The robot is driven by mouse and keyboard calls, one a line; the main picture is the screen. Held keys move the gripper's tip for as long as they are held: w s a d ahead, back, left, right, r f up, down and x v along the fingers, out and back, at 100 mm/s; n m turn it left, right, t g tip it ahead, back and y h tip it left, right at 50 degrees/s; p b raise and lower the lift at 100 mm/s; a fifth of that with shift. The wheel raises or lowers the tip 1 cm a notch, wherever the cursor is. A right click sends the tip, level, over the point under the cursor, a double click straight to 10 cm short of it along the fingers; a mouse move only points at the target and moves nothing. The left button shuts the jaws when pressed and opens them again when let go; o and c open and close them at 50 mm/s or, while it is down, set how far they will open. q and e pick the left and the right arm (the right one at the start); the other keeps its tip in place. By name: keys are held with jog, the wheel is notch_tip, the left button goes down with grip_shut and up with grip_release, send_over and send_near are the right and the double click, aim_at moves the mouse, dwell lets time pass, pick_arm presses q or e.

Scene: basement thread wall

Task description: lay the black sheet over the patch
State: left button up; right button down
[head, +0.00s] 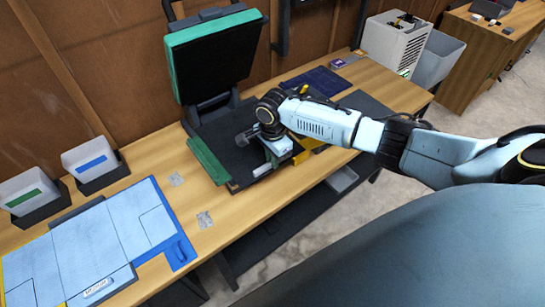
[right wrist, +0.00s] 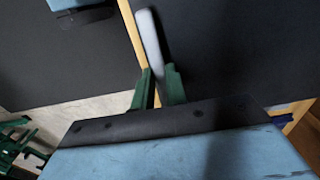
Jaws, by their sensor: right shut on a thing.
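A black sheet (head: 222,127) shows over the lower bed of an open heat press on the table. Its outline is hard to separate from the dark bed. In the right wrist view, the gripper's fingers (right wrist: 152,60) are close together, with dark surfaces on both sides; the exact grip on the sheet is hard to see. I cannot make out the patch in either view. My left gripper is not in view.
The press's green-edged upper plate (head: 216,55) is raised behind the bed. A green bar (head: 207,160) lies along the bed's left side. A dark blue panel (head: 318,82) and a dark mat (head: 366,104) lie to the right.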

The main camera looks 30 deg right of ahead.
jog(key=shift+f, duration=0.3)
jog(key=c, duration=1.4)
grip_release()
jog(key=shift+r, duration=0.1)
notch_tip(320, 180, up, 12)
jog(key=shift+r, duration=0.25)
